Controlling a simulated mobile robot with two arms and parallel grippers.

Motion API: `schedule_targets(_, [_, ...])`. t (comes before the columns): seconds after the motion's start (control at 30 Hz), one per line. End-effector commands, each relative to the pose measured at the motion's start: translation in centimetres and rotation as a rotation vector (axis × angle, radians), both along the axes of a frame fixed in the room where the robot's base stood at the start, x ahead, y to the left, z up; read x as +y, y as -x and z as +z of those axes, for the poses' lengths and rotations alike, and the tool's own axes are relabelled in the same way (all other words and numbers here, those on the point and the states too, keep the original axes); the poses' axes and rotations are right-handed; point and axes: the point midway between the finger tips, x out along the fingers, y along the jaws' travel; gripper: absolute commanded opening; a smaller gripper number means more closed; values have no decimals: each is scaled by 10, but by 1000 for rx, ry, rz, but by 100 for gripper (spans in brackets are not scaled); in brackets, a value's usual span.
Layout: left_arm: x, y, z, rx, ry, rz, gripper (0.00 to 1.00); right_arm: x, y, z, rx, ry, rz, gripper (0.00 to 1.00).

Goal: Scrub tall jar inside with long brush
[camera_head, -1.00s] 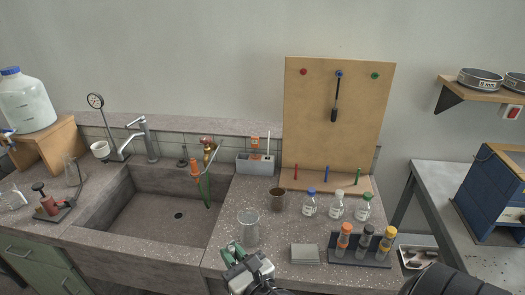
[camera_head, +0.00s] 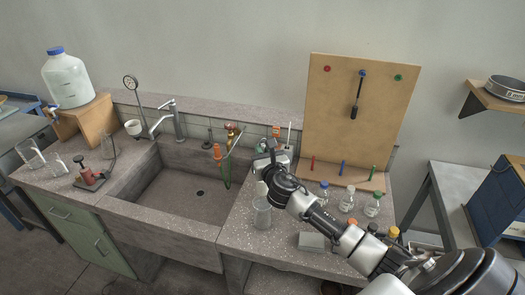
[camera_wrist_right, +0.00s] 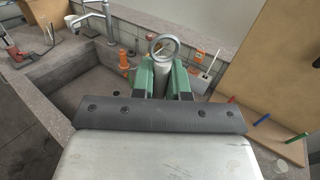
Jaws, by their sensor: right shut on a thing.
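The tall clear glass jar (camera_head: 262,214) stands upright on the bench right of the sink. My right gripper (camera_head: 268,150) is above and just behind the jar. In the right wrist view its green fingers (camera_wrist_right: 162,80) are shut on a grey upright handle with a ring on top, which looks like the long brush (camera_wrist_right: 161,71). A small pale part shows below the gripper at the jar mouth; I cannot tell whether it is inside the jar. My left gripper is not in view.
The sink (camera_head: 180,195) with its tap (camera_head: 178,120) lies left of the jar. A pegboard (camera_head: 360,115) stands behind several capped bottles (camera_head: 347,200) on the right. A grey caddy (camera_wrist_right: 201,84) stands behind my gripper. My right arm covers part of the bench.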

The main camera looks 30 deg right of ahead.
Motion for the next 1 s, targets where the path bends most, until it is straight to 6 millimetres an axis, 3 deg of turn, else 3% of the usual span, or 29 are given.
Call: schedule_targets(1.0, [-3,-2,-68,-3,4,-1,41,1,0,-72,0,0,1,0])
